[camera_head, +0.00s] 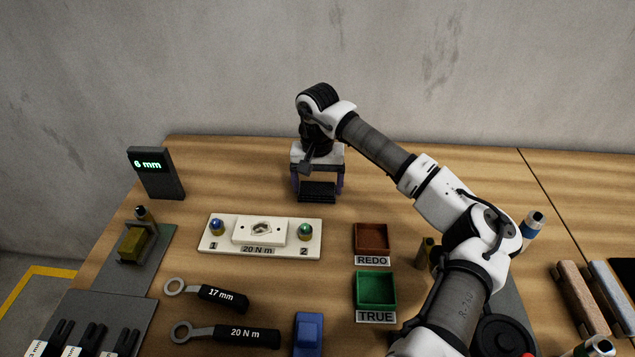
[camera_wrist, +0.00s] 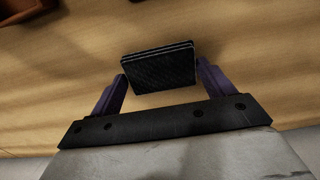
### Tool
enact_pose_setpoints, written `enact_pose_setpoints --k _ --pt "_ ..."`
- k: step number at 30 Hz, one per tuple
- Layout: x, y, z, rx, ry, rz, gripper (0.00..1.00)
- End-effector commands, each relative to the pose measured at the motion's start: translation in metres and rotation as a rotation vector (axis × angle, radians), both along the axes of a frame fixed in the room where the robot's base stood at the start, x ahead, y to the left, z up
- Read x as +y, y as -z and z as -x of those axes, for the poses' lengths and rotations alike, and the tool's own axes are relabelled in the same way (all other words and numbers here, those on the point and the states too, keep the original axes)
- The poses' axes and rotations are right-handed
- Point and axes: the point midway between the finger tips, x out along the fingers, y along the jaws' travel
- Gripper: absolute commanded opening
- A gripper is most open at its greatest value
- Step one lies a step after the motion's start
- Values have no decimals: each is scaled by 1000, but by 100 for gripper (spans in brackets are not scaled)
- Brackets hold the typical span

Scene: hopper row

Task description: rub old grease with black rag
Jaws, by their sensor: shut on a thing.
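My gripper (camera_head: 318,187) points down over the back middle of the wooden table, its purple fingers shut on the black rag (camera_head: 317,194). In the wrist view my gripper (camera_wrist: 160,82) has the rag (camera_wrist: 158,66) between its fingertips, as a folded, textured dark pad. The rag is at or close above the table top; I cannot tell whether it touches. I cannot make out any old grease in either view; a patch under the rag would be hidden.
In front are a white 20 N m fixture (camera_head: 260,251), the brown REDO tray (camera_head: 372,226) and the green TRUE tray (camera_head: 376,311). A 6 mm display (camera_head: 157,180) stands at left, and wrenches (camera_head: 226,334) lie at front. The table around the rag is clear; a wall rises behind.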

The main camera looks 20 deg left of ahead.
Motion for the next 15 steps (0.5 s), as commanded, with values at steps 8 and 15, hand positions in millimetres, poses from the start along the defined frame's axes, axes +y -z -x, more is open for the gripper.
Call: enact_pose_setpoints --k 8,15 --pt "0 -6 0 -1 0 0 55" --pt "0 -25 0 -1 0 1 55"
